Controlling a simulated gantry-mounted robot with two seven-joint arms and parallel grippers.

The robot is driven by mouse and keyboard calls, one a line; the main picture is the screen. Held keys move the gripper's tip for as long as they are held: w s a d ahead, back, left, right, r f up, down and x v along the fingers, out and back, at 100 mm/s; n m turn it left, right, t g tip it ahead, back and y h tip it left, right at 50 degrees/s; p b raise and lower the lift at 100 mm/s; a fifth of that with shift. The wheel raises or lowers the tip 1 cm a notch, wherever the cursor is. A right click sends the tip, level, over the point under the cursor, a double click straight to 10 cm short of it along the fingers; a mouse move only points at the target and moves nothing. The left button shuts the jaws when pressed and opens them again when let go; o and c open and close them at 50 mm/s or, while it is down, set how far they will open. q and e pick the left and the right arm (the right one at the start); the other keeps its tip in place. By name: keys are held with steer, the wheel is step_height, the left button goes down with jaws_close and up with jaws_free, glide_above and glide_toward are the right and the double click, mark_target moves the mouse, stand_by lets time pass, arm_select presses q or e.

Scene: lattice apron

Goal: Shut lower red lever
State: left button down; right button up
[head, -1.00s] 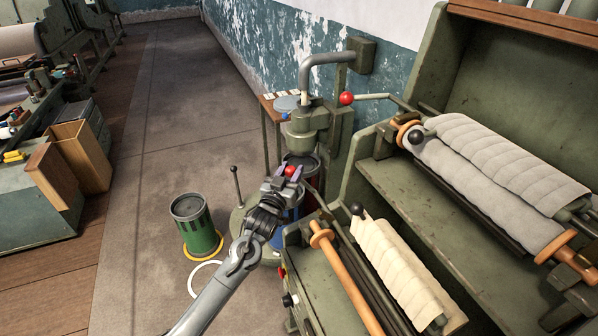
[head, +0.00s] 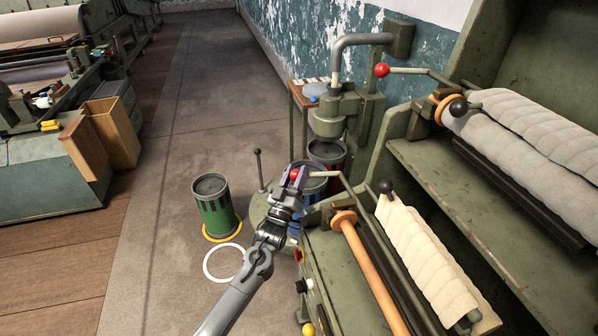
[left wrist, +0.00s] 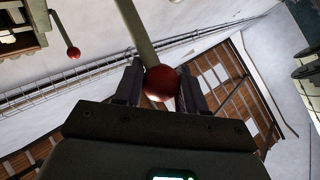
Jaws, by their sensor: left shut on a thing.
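The lower red lever's ball knob (head: 293,174) is between the fingers of my left gripper (head: 292,183), which is shut on it. Its metal rod (head: 335,172) runs right and bends down to the near green machine. In the left wrist view the red knob (left wrist: 161,83) sits between the two dark fingers (left wrist: 160,88), with its rod rising upward. The upper red lever's knob (head: 382,69) stands higher, at the end of its rod on the machine behind; another red knob (left wrist: 73,53) shows in the left wrist view. My right gripper is not in view.
A green drum (head: 213,205) stands on the floor left of my gripper, near a white ring (head: 223,263). A blue drum (head: 313,182) is just behind my gripper. Cloth rolls (head: 425,250) and a black knob (head: 386,187) lie right. Open floor extends left.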

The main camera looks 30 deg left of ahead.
arm_select(q)
steer(key=shift+a+f, duration=0.15)
steer(key=shift+f, duration=1.05)
steer(key=c, duration=0.7)
jaws_free()
steer(key=shift+r, duration=0.1)
steer(key=shift+s, duration=0.1)
